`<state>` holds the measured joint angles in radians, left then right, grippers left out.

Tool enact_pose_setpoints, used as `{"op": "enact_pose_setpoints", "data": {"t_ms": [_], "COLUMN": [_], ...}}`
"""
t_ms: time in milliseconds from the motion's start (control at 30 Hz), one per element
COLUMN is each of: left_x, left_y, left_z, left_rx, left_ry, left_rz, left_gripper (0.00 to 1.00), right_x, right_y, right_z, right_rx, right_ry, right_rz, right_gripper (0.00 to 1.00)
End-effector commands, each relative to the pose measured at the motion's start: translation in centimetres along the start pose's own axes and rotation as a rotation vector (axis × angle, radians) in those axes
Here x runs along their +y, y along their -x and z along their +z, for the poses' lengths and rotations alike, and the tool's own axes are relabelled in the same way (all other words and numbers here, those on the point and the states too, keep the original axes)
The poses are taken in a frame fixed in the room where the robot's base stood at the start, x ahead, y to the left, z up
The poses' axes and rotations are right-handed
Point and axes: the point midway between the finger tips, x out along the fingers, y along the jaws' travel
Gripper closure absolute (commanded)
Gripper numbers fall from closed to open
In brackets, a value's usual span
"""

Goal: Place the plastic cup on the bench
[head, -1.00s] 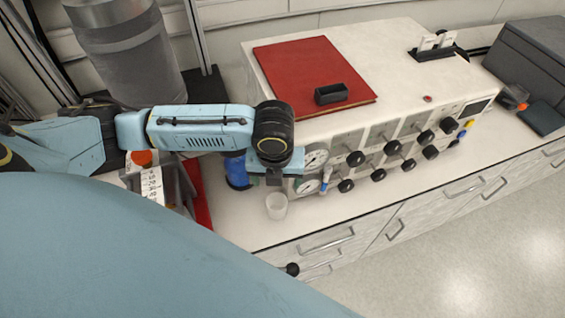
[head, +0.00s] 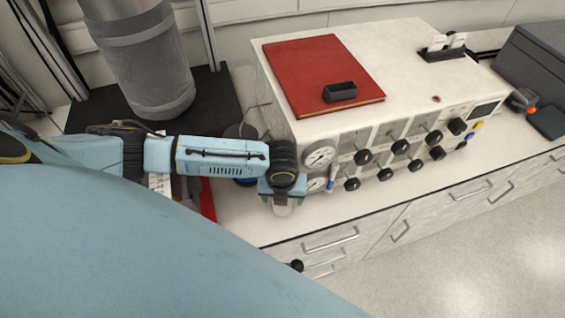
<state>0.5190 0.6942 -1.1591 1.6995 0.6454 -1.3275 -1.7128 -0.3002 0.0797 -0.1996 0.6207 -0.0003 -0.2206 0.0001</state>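The bench (head: 240,228) is a white worktop with drawers below its front edge. My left arm reaches in from the left, and my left gripper (head: 283,197) points down over the bench in front of the white instrument box. A pale, translucent piece of the plastic cup (head: 283,210) shows just below the gripper. The rest of the cup is hidden by the gripper and wrist. I cannot tell whether the fingers are closed on the cup or only around it, nor whether it touches the bench. My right gripper is not in view.
The white instrument box (head: 400,70) with gauges and black knobs stands just right of the gripper. A red folder (head: 320,70) lies on it. A grey cylinder (head: 145,70) stands at the back left. A narrow bench strip is clear in front of the box.

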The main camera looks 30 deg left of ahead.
Motion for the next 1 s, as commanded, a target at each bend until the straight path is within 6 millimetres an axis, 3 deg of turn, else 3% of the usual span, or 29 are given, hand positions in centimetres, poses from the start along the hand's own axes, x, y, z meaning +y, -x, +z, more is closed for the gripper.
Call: {"op": "enact_pose_setpoints", "data": {"t_ms": [133,467,800,1000], "left_x": [-0.02,-0.01,0.00,0.36], "left_y": [-0.94,-1.07,-1.06,-1.04], "left_z": [-0.01,-0.01,0.00,0.13], "left_rx": [-0.001,-0.001,-0.001,-0.001], "left_ry": [0.000,-0.001,-0.001,0.000], "left_rz": [0.000,0.000,0.000,0.002], "left_gripper": [0.27,0.28,0.72,0.74], "right_x": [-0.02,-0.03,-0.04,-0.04], "right_y": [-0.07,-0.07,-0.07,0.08], "right_z": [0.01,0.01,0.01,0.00], "right_rx": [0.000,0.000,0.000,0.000], "right_ry": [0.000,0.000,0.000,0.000], "right_rz": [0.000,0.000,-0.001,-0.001], "right_gripper": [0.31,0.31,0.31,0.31]}}
